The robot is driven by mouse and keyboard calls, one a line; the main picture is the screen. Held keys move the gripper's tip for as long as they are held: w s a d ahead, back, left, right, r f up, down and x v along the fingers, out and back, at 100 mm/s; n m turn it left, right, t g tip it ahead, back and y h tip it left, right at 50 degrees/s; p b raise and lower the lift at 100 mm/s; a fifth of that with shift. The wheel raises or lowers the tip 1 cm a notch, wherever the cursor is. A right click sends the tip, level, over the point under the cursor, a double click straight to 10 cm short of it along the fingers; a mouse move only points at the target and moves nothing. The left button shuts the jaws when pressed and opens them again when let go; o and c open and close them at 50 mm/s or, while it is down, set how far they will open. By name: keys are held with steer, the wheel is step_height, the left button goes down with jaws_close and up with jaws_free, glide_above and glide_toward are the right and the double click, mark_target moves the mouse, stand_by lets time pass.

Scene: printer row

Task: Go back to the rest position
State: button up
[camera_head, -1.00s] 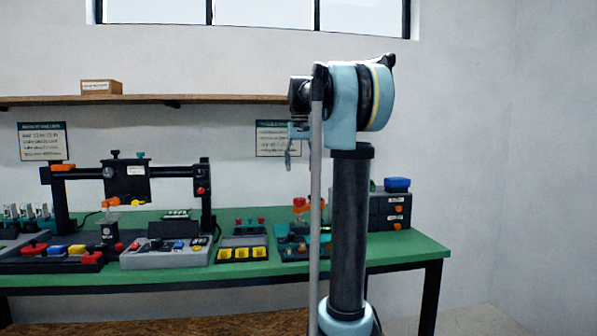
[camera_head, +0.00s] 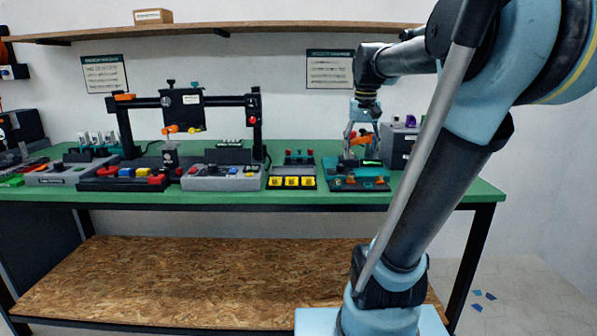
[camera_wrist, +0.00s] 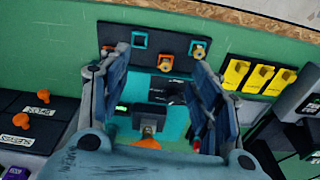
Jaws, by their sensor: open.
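My gripper (camera_head: 359,137) hangs at the end of my arm in the head view, pointing down over the teal station (camera_head: 355,182) on the green bench. In the wrist view my gripper (camera_wrist: 152,85) is open, its two fingers spread apart over the teal station (camera_wrist: 176,126). A dark block with an orange knob below it shows between the fingers; I cannot tell that anything touches them. Orange parts and small square sockets show on the station's front edge. My arm hides part of the bench's right side.
The green bench (camera_head: 300,203) carries a gantry printer (camera_head: 184,108), a tray with yellow pieces (camera_head: 291,182) and a dark drawer unit (camera_head: 398,143) close right of my gripper. A wooden shelf (camera_head: 230,30) runs along the wall above. Blue scraps (camera_head: 484,295) lie on the floor.

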steer(key=s+f, duration=0.8)
steer(key=f, duration=0.3)
steer(key=s+f+n+t, duration=0.1)
steer(key=s+f, duration=0.8)
steer(key=f, duration=0.3)
steer(key=shift+s+f, duration=0.15)
steer(key=shift+f, duration=0.05)
steer(key=shift+a, duration=0.1)
steer(key=shift+w+f, duration=0.2)
steer(key=shift+w, duration=0.3)
